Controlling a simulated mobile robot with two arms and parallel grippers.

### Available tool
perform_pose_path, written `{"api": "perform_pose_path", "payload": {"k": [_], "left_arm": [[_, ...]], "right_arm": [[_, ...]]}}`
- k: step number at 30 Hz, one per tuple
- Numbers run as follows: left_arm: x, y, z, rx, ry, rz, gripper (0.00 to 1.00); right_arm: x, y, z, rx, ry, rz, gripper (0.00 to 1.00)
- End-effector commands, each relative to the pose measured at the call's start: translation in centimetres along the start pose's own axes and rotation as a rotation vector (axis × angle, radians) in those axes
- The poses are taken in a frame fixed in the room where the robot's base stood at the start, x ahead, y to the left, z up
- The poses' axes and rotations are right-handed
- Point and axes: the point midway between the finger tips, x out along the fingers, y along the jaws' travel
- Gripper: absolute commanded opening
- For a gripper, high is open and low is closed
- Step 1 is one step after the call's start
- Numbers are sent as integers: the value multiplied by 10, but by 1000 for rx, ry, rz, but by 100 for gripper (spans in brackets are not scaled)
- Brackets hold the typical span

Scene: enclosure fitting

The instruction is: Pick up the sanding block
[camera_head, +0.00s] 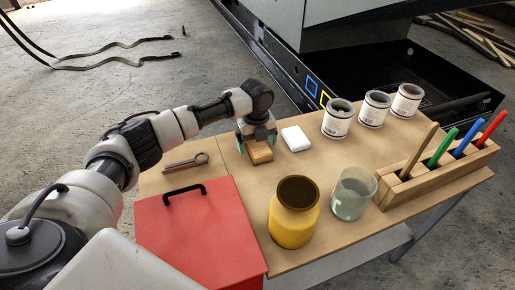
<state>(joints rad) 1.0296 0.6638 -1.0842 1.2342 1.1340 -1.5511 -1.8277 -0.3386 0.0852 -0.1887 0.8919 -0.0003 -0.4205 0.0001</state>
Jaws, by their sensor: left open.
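A small tan-brown block (260,153), which looks like the sanding block, lies on the wooden table (235,178) near its back edge. My left gripper (257,141) points down right over this block. Its fingers are apart, one on either side of the block's far part, and the near end shows in front of them. I cannot tell whether the fingers touch the block. The gripper hides the block's far end. My right gripper is not in view.
A white block (296,139) lies close to the right. Three labelled cans (338,119) stand behind. A yellow jar (293,218), a glass (351,195) and a wooden rack (435,175) of coloured handles stand right. A red box (200,235) and a metal tool (187,162) are left.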

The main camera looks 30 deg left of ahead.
Motion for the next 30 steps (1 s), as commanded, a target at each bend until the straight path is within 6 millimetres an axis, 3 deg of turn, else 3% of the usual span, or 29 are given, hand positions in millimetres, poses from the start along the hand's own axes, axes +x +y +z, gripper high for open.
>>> {"api": "perform_pose_path", "payload": {"k": [8, 19, 26, 30], "left_arm": [[5, 0, 0, 1, 0, 0, 92], [4, 0, 0, 1, -1, -1, 38], [3, 0, 0, 1, -1, -1, 37], [-7, -1, 0, 0, -2, -4, 36]], "right_arm": [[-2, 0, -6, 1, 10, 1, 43], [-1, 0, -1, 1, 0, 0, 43], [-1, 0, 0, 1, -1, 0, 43], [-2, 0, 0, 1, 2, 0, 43]]}}
